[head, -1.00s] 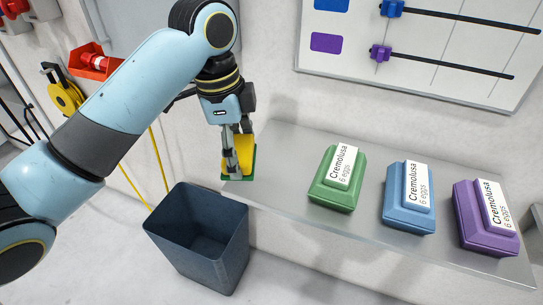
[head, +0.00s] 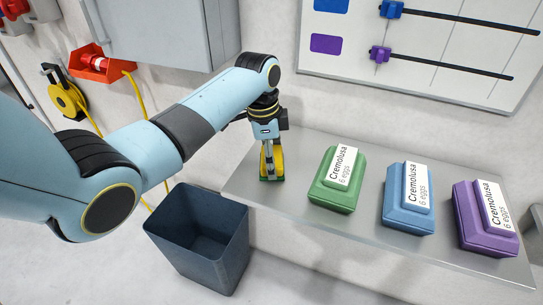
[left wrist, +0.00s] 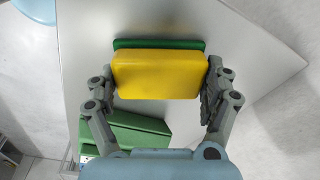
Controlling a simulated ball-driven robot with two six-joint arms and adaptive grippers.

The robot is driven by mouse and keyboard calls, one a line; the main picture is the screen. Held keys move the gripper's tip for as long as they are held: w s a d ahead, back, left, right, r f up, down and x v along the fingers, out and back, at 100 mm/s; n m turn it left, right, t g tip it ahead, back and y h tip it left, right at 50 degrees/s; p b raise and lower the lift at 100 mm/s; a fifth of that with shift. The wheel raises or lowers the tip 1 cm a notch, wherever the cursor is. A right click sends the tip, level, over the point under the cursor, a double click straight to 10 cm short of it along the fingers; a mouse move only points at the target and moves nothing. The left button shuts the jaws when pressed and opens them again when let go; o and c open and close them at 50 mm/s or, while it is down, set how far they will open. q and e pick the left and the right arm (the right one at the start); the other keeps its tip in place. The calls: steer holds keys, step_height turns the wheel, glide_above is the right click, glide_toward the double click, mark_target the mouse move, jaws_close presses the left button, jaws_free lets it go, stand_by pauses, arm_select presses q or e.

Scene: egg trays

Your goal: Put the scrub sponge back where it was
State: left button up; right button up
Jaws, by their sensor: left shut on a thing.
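The scrub sponge is yellow with a green scouring layer underneath. My right gripper is not in view.
Green (head: 335,190), blue (head: 408,205) and purple (head: 484,225) egg cartons stand in a row on the shelf. An open dark bin (head: 170,240) stands below the shelf's left end. A slider board (head: 420,65) hangs on the wall behind.

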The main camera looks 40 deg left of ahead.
arm_select(q)
steer(key=shift+f, duration=0.15)
steer(key=o, duration=0.9)
steer(key=r, duration=0.8)
steer(key=s+a+r, duration=0.1)
steer(key=r, duration=0.3)
steer(key=shift+s, duration=0.1)
